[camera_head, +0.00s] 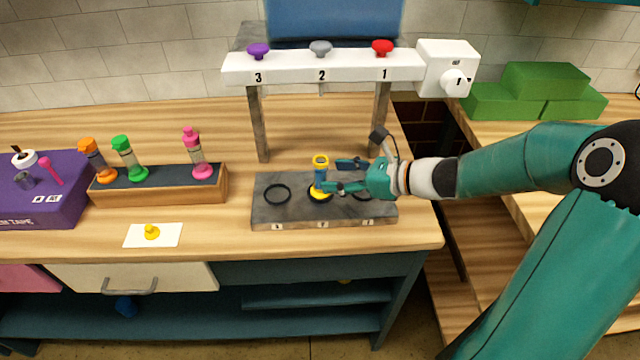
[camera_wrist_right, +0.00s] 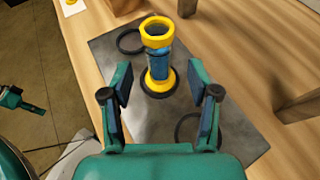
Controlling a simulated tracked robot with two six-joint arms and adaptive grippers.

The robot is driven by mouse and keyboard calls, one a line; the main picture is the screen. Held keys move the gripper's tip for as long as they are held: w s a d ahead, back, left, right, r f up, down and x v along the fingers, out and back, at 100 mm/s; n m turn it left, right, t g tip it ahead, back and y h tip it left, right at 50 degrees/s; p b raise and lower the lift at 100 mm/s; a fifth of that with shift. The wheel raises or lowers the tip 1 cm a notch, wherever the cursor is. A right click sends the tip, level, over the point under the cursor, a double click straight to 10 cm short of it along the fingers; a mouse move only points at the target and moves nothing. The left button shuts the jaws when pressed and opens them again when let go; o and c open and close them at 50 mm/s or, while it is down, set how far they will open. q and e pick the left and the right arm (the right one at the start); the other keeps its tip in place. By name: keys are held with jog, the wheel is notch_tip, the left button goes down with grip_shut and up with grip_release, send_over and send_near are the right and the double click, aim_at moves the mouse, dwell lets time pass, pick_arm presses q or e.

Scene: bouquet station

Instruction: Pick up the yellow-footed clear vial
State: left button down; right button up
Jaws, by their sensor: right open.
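The yellow-footed vial (camera_head: 320,174) stands upright in the middle ring of the dark grey slab (camera_head: 300,217). It has a yellow collar on top and its body looks blue. In the right wrist view the vial (camera_wrist_right: 158,62) stands ahead, between the lines of the two fingers, with no visible contact. My right gripper (camera_head: 341,175) is open and empty, just right of the vial, its fingers pointing left at it; it also shows in the right wrist view (camera_wrist_right: 160,82). A teal gripper part, likely my left one (camera_wrist_right: 18,100), shows at that view's left edge; its jaws are unclear.
A white numbered bar (camera_head: 300,70) on posts (camera_head: 258,125) stands behind the slab, with purple, grey and red knobs. A wooden rack (camera_head: 160,192) at left holds orange, green and pink vials. A white card (camera_head: 135,238) with a yellow piece lies in front. Green blocks (camera_head: 540,85) are at right.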

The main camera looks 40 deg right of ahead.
aim_at(320, 174)
jog(key=x, duration=0.4)
jog(key=shift+w+a, duration=0.25)
grip_shut()
